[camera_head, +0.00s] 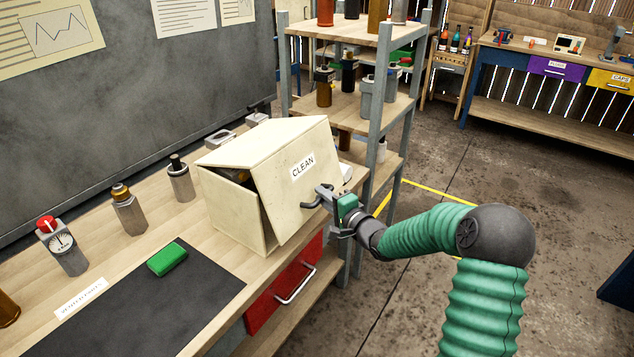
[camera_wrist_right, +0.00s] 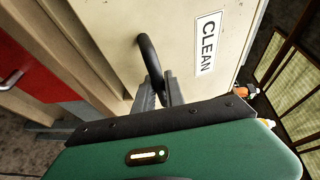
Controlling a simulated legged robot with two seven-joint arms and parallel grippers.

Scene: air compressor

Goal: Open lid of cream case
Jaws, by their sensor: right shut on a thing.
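The cream case (camera_head: 233,215) stands on the wooden bench. Its lid (camera_head: 290,170), with a "CLEAN" label, is tilted partly open, leaving a dark gap at the left and front edges. A black curved handle (camera_head: 311,203) sits on the lid's front. My right gripper (camera_head: 325,196) is shut on this handle at the lid's lower right. In the right wrist view the fingers (camera_wrist_right: 160,95) meet around the lower end of the black handle (camera_wrist_right: 149,58), and the "CLEAN" label (camera_wrist_right: 207,43) is beside it. The case's inside is mostly hidden. My left gripper is out of view.
A dark mat (camera_head: 150,300) with a green block (camera_head: 167,259) lies on the bench left of the case. Several metal bottles and a gauge (camera_head: 63,245) stand behind it. A shelf rack (camera_head: 375,110) stands close behind the case. Floor to the right is open.

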